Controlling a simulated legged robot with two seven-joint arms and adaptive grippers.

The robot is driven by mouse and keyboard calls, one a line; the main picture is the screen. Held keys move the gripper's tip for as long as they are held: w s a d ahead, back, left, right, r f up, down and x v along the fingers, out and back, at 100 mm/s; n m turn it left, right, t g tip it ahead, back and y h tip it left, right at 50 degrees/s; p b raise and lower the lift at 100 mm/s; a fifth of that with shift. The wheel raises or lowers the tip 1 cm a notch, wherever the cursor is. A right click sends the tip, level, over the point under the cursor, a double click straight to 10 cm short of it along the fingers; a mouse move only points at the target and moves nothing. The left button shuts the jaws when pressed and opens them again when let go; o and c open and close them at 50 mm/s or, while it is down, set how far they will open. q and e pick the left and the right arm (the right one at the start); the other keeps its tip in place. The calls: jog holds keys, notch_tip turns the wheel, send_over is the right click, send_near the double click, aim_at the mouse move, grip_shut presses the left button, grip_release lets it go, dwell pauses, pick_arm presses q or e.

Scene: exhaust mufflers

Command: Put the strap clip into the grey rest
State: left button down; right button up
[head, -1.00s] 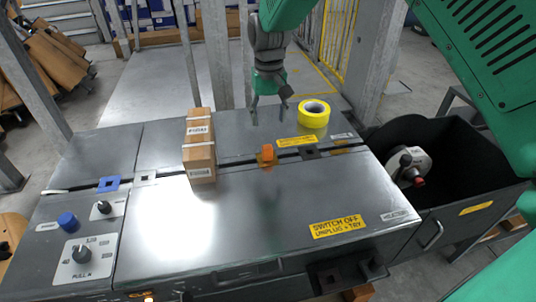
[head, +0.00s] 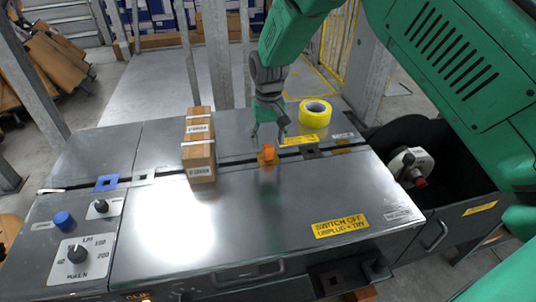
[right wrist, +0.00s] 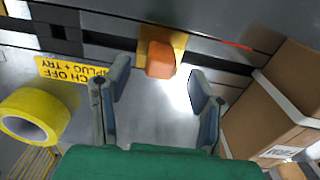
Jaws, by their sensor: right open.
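The strap clip looks to be the small orange block (head: 269,152). It sits on a yellow square rest (head: 261,160) in the dark slot across the metal bench. It also shows in the right wrist view (right wrist: 160,59), ahead of and between my fingers. My right gripper (head: 270,134) is open and empty, just above and behind the orange block, apart from it. Both fingers show in the right wrist view (right wrist: 157,100). A light grey square rest (head: 144,177) with a dark hole lies farther left along the slot and looks empty. My left gripper is not in view.
A tall strapped carton (head: 198,160) stands between the orange block and the grey rest. A yellow tape roll (head: 315,113) lies behind right. A blue square (head: 106,183) and a dark square (head: 312,152) also lie along the slot. Knobs (head: 76,254) are at front left.

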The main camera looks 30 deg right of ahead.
aim_at(268, 145)
notch_tip(268, 145, down, 3)
jog(key=shift+r, duration=0.3)
jog(key=shift+c, duration=0.5)
grip_shut()
notch_tip(268, 145, up, 10)
jog(key=shift+p, duration=1)
